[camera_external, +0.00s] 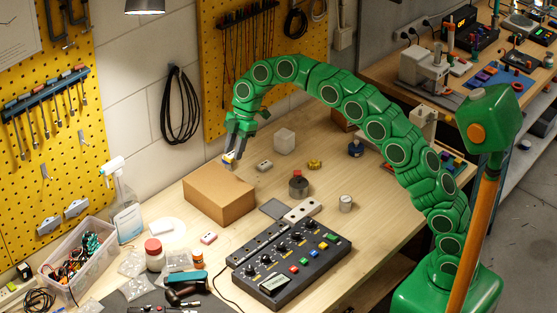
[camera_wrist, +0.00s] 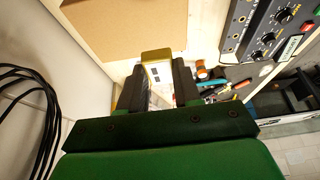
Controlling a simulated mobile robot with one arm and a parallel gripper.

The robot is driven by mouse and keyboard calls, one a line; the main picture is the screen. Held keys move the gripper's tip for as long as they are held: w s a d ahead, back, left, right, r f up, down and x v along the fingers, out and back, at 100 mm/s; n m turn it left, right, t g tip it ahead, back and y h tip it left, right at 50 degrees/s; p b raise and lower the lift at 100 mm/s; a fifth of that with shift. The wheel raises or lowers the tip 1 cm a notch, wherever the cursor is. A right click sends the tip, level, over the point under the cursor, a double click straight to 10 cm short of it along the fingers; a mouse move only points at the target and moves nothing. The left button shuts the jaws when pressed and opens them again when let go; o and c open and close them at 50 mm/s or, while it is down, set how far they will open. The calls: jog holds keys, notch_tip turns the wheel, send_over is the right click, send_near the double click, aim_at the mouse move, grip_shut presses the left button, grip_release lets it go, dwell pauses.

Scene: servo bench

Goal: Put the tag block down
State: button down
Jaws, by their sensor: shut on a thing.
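The tag block (camera_external: 229,157) is a small white block with a yellow part. My gripper (camera_external: 233,148) points down and is shut on it, close to the far edge of the cardboard box (camera_external: 219,196). In the wrist view the tag block (camera_wrist: 158,70) sits between the two dark fingers of my gripper (camera_wrist: 158,88), its yellow end and a white face with small dark marks showing. The box (camera_wrist: 120,25) lies right beyond it there. I cannot tell whether the block touches the box. The fingers hide the block's sides.
A small grey block (camera_external: 264,166) and a pale cube (camera_external: 284,141) stand right of my gripper. The control panel (camera_external: 290,262) lies in front of the box. A spray bottle (camera_external: 123,203) and a clear bin (camera_external: 78,258) stand left.

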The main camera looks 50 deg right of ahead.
jog(key=shift+w+a+f, duration=0.55)
jog(key=shift+w+f, duration=0.35)
jog(key=shift+w, duration=0.8)
send_near(210, 179)
jog(key=shift+s+a+f, duration=0.25)
jog(key=shift+a+f, duration=0.65)
jog(key=shift+f, duration=0.05)
jog(key=shift+f, duration=0.1)
jog(key=shift+w+a+f, duration=0.1)
jog(key=shift+w+f, duration=0.15)
jog(key=shift+f, duration=1.55)
jog(key=c, duration=0.8)
grip_release()
jog(key=shift+f, duration=0.1)
